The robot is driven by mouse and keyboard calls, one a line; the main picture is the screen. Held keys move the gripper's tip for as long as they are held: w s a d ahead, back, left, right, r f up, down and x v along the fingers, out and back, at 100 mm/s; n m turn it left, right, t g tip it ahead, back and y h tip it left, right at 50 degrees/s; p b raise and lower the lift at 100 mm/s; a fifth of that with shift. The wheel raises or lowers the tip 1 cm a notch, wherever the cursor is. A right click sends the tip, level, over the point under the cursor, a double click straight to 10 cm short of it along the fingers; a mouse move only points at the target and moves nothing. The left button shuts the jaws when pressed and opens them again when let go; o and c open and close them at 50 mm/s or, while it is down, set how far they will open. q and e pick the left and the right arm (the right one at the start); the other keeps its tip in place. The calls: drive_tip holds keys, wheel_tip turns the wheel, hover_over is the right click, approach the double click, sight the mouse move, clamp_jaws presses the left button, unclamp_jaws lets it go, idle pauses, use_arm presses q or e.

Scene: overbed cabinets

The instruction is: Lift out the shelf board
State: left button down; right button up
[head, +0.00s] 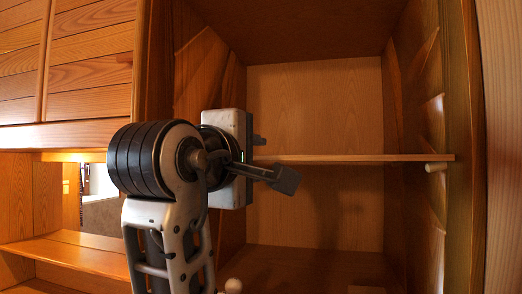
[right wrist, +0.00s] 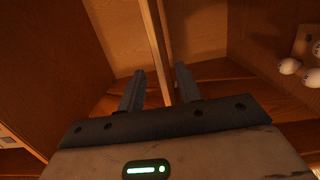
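The shelf board (head: 350,158) is a thin wooden board lying level across the open cabinet, with a wooden peg (head: 436,167) just under its right end. My right gripper (head: 274,161) is at the board's left part, with one finger above the board's level and one below it. In the right wrist view the fingers (right wrist: 160,70) are apart, and the board's edge (right wrist: 154,40) runs between them with gaps on both sides. My right arm and gripper hide the board's left end. My left gripper is not in view.
The cabinet's side walls (head: 415,100) stand close on both sides of the board. There is open space above and below it. Closed cabinet doors (head: 90,60) and a lower open shelf (head: 80,250) are at the left. Several white round things (right wrist: 290,66) show at the right of the right wrist view.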

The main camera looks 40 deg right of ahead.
sight(262, 157)
drive_tip(key=p+x, duration=0.1)
drive_tip(key=x, duration=0.5)
drive_tip(key=shift+a, duration=0.1)
drive_tip(key=shift+r, duration=0.1)
clamp_jaws()
